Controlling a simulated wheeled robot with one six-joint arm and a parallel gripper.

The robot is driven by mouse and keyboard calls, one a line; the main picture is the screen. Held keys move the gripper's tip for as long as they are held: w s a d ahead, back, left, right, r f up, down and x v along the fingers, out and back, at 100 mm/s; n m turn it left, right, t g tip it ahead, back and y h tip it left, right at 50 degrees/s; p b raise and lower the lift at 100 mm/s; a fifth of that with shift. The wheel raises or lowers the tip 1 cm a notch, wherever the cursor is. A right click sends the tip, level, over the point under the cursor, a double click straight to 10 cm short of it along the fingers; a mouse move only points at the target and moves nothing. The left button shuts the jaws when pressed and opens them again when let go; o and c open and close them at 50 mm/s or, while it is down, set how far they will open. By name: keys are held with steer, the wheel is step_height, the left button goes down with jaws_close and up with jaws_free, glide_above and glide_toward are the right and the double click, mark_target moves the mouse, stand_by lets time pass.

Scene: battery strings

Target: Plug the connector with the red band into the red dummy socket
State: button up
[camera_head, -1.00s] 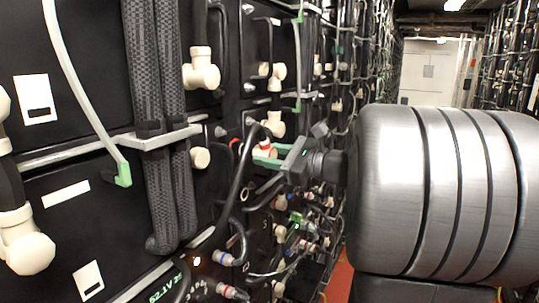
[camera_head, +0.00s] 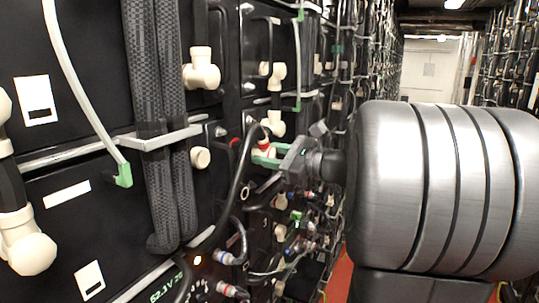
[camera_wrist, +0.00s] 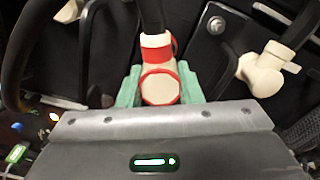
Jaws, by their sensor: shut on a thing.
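The cream connector with the red band (camera_head: 265,148) is between the green fingers of my gripper (camera_head: 267,158), close in front of the black battery panel. In the wrist view, the connector (camera_wrist: 159,84) shows its round end with a red ring, and a red band around its neck. A black cable leaves it at the top. The green fingertips of my gripper (camera_wrist: 160,90) press on both its sides. A small red part, likely the red dummy socket (camera_head: 235,143), shows left of the connector in the head view. A red edge also shows behind the neck in the wrist view, mostly hidden.
Cream elbow connectors sit on the panel, one at the upper middle (camera_head: 201,68) and one at the right of the wrist view (camera_wrist: 262,70). A round cream cap (camera_head: 201,158) is left of my gripper. Cables hang below. A narrow aisle runs behind my arm.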

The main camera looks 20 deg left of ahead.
mark_target(257, 152)
steer(key=shift+w+a+p, duration=0.1)
steer(key=shift+a+p, duration=0.3)
steer(key=shift+a, duration=1.25)
steer(key=o, duration=1.2)
steer(key=shift+c, duration=0.2)
steer(key=shift+d, duration=0.15)
steer(key=shift+d, duration=0.35)
steer(key=s+d+b, duration=0.1)
steer(key=d+b, duration=0.2)
steer(key=d, duration=1)
steer(key=shift+a, duration=0.1)
steer(key=a+p, duration=0.1)
steer(key=a, duration=0.3)
steer(key=a+p, duration=0.1)
steer(key=a, duration=0.4)
steer(key=w+a+p, duration=0.1)
steer(key=a, duration=0.3)
steer(key=shift+a, duration=0.35)
steer(key=shift+d, duration=0.25)
